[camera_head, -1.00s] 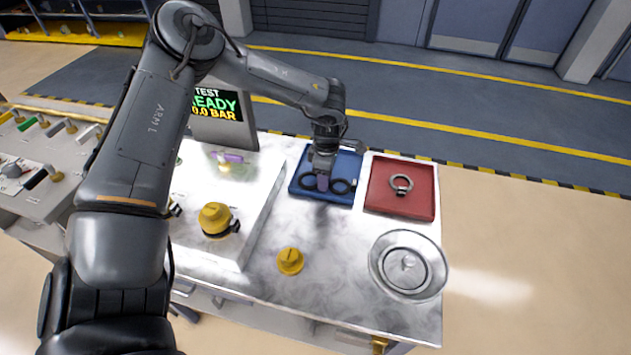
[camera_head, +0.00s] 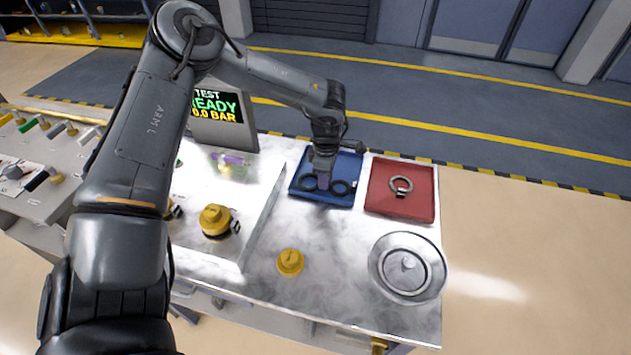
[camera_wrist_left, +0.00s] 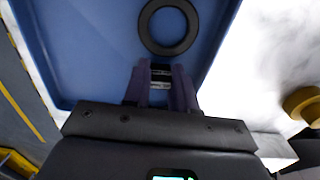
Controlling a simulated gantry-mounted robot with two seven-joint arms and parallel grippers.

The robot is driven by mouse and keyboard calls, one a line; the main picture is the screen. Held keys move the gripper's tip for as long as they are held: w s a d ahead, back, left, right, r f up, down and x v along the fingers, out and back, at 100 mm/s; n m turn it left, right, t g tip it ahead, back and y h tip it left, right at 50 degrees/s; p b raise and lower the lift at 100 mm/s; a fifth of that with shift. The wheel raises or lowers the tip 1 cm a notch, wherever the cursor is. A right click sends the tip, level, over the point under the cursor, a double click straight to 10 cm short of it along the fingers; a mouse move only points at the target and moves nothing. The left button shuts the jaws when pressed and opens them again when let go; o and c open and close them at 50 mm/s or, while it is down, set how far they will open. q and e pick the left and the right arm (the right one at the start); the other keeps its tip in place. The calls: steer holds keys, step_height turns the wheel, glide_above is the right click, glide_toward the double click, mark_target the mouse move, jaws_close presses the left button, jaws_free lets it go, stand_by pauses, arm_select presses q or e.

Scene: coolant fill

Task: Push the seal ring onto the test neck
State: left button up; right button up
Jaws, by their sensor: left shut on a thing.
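My right gripper is out of view.
The blue tray (camera_head: 299,167) has low walls. A red tray (camera_head: 415,210) beside it holds a metal clamp ring (camera_head: 401,186). A round metal dish (camera_head: 380,270) and a loose yellow cap (camera_head: 290,262) are nearer. A test screen (camera_head: 222,115) stands behind. Bare bench lies between.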

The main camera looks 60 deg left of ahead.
arm_select(q)
steer(key=shift+r+p, duration=1.75)
steer(key=shift+r, duration=1.05)
steer(key=shift+f, duration=0.1)
steer(key=shift+f+b, duration=0.4)
step_height(320, 180, down, 5)
steer(key=b, duration=0.3)
steer(key=shift+f+b, duration=0.2)
steer(key=shift+b, duration=0.15)
steer(key=shift+r+p, duration=0.7)
steer(key=shift+r, duration=0.05)
jaws_close()
steer(key=shift+r+p, duration=0.45)
steer(key=shift+r, duration=0.05)
steer(key=shift+f, duration=0.2)
